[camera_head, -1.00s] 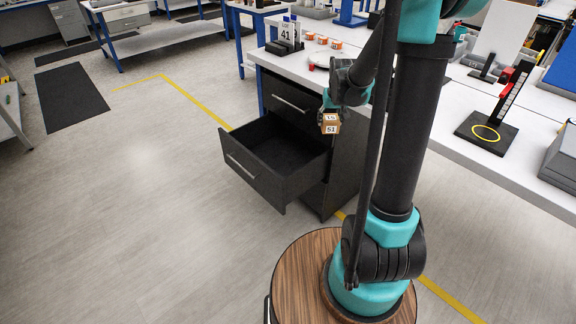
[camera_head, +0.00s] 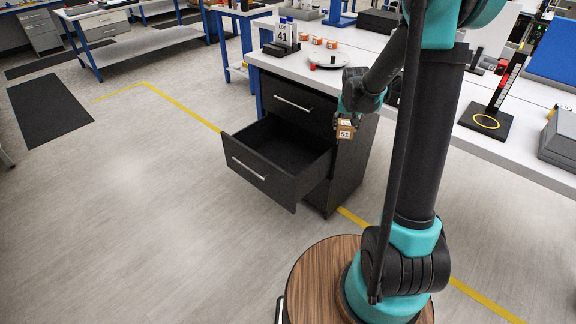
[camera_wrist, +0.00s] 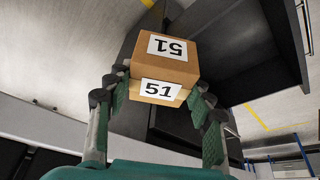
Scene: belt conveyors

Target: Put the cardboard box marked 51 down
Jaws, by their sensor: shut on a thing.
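In the wrist view the box (camera_wrist: 185,62) sits between the two finger pads of my gripper (camera_wrist: 158,100), with 51 on two faces. My gripper is shut on it. The box is in the air, in front of the cabinet and to the right of the open drawer (camera_head: 270,150) in the head view. The open drawer looks empty.
Open floor (camera_head: 130,200) lies to the left.

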